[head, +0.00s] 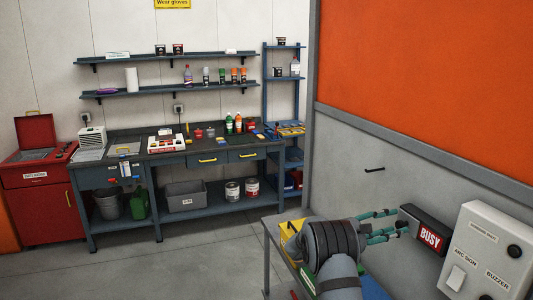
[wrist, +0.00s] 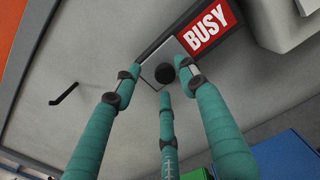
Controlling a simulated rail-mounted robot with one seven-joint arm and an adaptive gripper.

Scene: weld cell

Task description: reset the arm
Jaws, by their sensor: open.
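My gripper (head: 388,226) has teal fingers and is at the lower right of the head view, in front of the partition wall. Its fingers are spread with nothing between them. In the wrist view, my gripper (wrist: 155,85) points toward the red BUSY sign (wrist: 208,27) and a grey plate with a round black knob (wrist: 165,73) at the sign's end. The BUSY sign (head: 430,239) shows just right of the fingertips in the head view. I cannot tell whether a fingertip touches the plate.
A pale control box (head: 487,255) with a switch and black knob is right of the sign. A black hook (head: 374,169) projects from the wall. A yellow bin (head: 288,236) sits on a small table below my arm. A workbench (head: 200,160) lies across open floor.

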